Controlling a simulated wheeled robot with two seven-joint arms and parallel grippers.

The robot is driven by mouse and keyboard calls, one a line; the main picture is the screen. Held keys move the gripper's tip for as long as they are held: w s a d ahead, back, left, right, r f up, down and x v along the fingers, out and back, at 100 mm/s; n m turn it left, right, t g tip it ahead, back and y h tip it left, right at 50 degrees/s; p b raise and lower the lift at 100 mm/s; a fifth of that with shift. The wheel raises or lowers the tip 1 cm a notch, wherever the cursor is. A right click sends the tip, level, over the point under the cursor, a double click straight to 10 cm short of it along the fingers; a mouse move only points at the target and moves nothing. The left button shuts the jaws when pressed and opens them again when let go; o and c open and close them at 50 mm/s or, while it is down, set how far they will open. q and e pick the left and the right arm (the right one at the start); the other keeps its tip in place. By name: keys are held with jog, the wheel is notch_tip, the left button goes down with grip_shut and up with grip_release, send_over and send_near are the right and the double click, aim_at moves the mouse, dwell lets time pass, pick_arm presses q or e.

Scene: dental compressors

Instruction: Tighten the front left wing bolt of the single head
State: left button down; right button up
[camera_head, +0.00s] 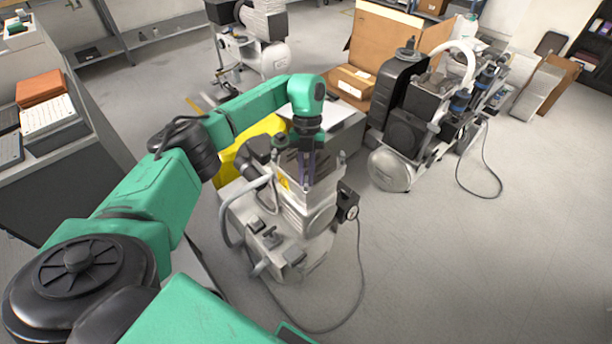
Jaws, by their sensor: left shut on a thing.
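The single-head compressor (300,215) stands in the middle of the view, a grey and white machine with a ribbed head, a hose on its left and a gauge on its right. My left arm reaches over it from the left. My left gripper (307,178) points down at the top of the head, its narrow fingers shut on a wing bolt. The bolt is hidden by the fingers and too small to make out, so I cannot tell its turn or seating. My right gripper is not in view.
A larger compressor with a white hose (455,55) stands to the right, and another compressor (262,35) at the back. Cardboard boxes (352,82) lie behind. A desk with a keyboard (47,115) is at left. A cable (358,270) trails over the clear floor at right.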

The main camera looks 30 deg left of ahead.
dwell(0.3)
pick_arm(q)
jog(key=c, duration=0.9)
grip_release()
jog(key=shift+r, duration=0.1)
jog(key=p+v, duration=0.1)
jog(key=v, duration=1.3)
jog(key=shift+w+r+p, duration=0.15)
jog(key=shift+r+p, duration=0.1)
jog(key=shift+p, duration=0.15)
